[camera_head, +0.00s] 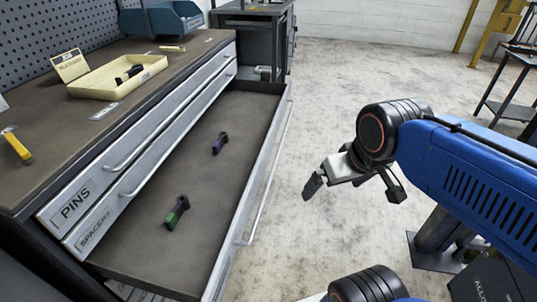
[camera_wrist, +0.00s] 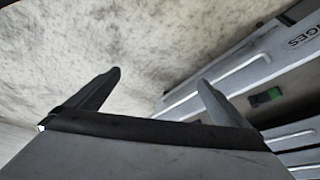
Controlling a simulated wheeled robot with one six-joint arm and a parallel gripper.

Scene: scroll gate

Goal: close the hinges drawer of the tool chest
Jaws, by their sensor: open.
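The hinges drawer (camera_head: 246,118) of the tool chest stands pulled far out below the PINS and SPACERS drawers, which look shut. A dark piece with a green band (camera_head: 177,212) and one with a purple band (camera_head: 220,143) lie inside it. In the wrist view its pale front (camera_wrist: 240,68) shows at the right with a label partly cut off, ending in "NGES". My gripper (camera_head: 355,189) is open and empty, to the right of the drawer front and apart from it. Its two fingers (camera_wrist: 160,78) also show in the wrist view.
The chest top (camera_head: 150,105) holds a yellow tray (camera_head: 117,77) with a dark piece in it, and a blue bin (camera_head: 162,18) stands behind. The concrete floor (camera_head: 330,100) beyond the drawer front is clear. A dark table (camera_head: 515,85) stands at the far right.

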